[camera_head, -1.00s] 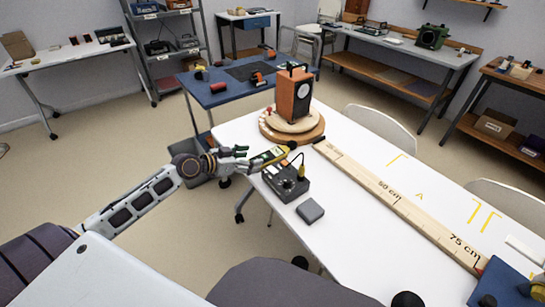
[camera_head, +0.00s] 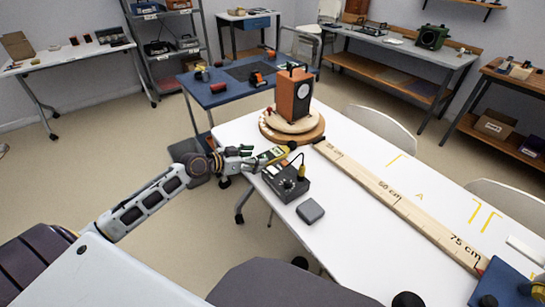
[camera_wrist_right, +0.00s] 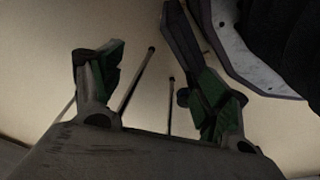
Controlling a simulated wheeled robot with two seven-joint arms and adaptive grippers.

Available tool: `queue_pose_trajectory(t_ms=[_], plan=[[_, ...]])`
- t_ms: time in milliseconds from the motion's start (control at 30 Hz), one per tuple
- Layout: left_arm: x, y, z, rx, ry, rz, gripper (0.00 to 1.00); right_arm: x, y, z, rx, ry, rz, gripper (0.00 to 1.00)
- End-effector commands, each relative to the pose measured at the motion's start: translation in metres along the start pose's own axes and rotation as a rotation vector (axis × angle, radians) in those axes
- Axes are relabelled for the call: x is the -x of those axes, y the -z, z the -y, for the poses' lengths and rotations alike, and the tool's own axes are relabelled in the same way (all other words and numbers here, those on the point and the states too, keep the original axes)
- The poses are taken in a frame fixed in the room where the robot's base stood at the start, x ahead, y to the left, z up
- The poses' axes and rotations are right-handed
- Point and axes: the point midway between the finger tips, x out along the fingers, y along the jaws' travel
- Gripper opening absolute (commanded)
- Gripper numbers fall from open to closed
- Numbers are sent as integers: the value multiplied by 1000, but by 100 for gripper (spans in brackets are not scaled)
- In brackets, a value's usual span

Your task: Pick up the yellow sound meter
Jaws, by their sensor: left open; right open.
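The yellow sound meter (camera_head: 274,154) lies at the left edge of the white table in the head view, beside a dark control box. Its near end is partly hidden by my left gripper (camera_head: 257,157). The left gripper is open, with its fingers at the meter's near end; I cannot tell whether they touch it. My right gripper (camera_wrist_right: 140,42) shows in the right wrist view, open, with nothing between its fingers.
The dark control box (camera_head: 287,181) with a yellow plug stands close to the meter. A grey block (camera_head: 310,211) lies nearer. An orange speaker (camera_head: 293,94) stands on a round wooden turntable (camera_head: 317,134) behind. A long wooden ruler (camera_head: 395,200) crosses the white table (camera_head: 345,240).

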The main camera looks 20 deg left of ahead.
Motion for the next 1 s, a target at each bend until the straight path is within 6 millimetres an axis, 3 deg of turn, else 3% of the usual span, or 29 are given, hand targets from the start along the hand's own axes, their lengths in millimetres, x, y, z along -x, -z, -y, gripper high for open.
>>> queue_pose_trajectory(t_ms=[700,1000], plan=[[-44,-1,2,0,1,0,70,15,7,4,1,7,6,75],[-48,-1,2,0,0,1,70,15,1,6,1,9,16,75]])
